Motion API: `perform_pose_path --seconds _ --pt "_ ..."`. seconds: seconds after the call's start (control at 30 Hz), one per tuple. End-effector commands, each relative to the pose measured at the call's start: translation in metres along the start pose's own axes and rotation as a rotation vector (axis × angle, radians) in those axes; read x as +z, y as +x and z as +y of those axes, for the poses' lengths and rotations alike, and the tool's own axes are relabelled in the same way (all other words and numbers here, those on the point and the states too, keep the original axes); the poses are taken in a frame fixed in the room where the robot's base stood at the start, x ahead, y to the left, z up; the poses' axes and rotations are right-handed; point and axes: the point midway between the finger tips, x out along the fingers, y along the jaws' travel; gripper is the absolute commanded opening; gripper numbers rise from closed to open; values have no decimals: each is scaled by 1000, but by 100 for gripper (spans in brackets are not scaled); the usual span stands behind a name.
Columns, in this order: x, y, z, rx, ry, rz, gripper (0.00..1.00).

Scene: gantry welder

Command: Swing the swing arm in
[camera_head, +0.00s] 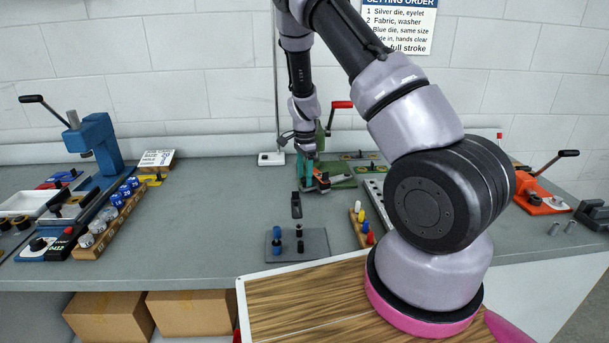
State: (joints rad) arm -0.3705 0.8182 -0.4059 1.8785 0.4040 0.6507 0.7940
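My gripper (306,174) points down at the back middle of the bench, at the end of my arm. Its teal fingers are small here, and I cannot tell whether they are open or shut. A green press with a red-handled lever (341,104) stands behind it, largely hidden by my wrist. A small orange and dark arm-like part (321,181) is just right of the fingers, low over the green base (342,183). It may be the swing arm. I cannot tell whether the fingers touch it.
A blue press (94,143) and racks of dies are at left; an orange press (540,195) is at right. A grey plate with dark posts (312,246) and a wooden peg rack (356,232) stand in front. The bench left of centre (205,225) is clear.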

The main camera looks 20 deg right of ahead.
Motion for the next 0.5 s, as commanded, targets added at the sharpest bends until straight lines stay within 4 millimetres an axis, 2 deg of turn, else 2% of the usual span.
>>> perform_pose_path --seconds 0.27,0.37,0.5 --pt "1 -6 0 -1 -1 -1 64" --pt "1 -21 -1 -3 -2 0 64" --pt "1 -50 -1 -4 -1 -1 64"
